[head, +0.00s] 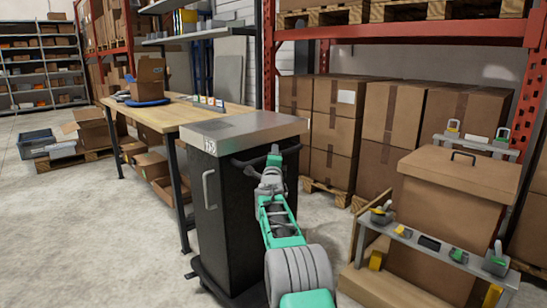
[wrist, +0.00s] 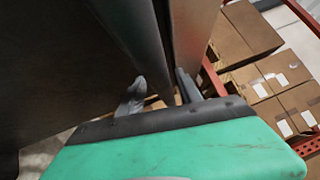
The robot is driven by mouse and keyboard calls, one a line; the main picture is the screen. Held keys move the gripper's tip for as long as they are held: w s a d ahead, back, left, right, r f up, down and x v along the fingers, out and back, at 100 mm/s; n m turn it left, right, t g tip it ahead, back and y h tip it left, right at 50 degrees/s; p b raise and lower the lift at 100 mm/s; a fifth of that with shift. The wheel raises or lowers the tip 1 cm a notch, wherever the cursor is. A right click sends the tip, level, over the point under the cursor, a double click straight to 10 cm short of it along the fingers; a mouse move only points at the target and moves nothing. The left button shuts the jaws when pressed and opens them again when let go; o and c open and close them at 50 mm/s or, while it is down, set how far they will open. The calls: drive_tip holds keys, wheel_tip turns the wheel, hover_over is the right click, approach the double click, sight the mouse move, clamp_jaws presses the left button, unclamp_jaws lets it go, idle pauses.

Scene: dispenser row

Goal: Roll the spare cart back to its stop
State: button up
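The cart (head: 232,205) is a tall dark cabinet with a grey top, standing on a low wheeled base beside the workbench. It has a pale upright handle (head: 209,190) on its front-left face and a dark push bar (head: 250,160) at its upper right side. My gripper (head: 273,160) is at this bar, close to the cart's side. In the wrist view, my gripper's fingers (wrist: 160,92) are apart, with a long dark edge or bar running down between them. A gap shows beside the left finger; firm contact cannot be made out. I cannot pick out the stop.
A wooden workbench (head: 185,113) stands behind and left of the cart. Stacked cartons (head: 335,125) on pallets line the rack behind. A large brown lidded box in a wooden frame (head: 435,220) stands close on the right. Open floor (head: 90,220) lies to the left.

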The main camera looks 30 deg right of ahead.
drive_tip(key=shift+s+d+r, duration=0.1)
drive_tip(key=shift+d, duration=0.05)
drive_tip(key=shift+s, duration=0.15)
drive_tip(key=p+v, duration=0.1)
drive_tip(key=v, duration=0.6)
drive_tip(key=shift+s+a, duration=0.15)
drive_tip(key=shift+a, duration=0.1)
drive_tip(key=s+a+r+n+g+y+p, duration=0.3)
drive_tip(key=s+a+r+n+p, duration=0.35)
drive_tip(key=a+p, duration=0.35)
drive_tip(key=s+a+r+n+g+y+p, duration=0.35)
drive_tip(key=s+a+r+n+p, duration=0.35)
drive_tip(key=p, duration=0.4)
drive_tip(key=s+a+n+g+y+p, duration=0.1)
drive_tip(key=s+a+n+p, duration=0.3)
drive_tip(key=s, duration=0.5)
drive_tip(key=s+a+n+g+y+p, duration=0.1)
drive_tip(key=s+a+n+g+p, duration=0.2)
drive_tip(key=s, duration=0.7)
drive_tip(key=s+a+n+g+y+p, duration=0.1)
drive_tip(key=s+a+n+g+p, duration=0.2)
drive_tip(key=s, duration=0.7)
drive_tip(key=a+n+p, duration=0.2)
drive_tip(key=a+p, duration=0.1)
drive_tip(key=shift+a+r, duration=0.25)
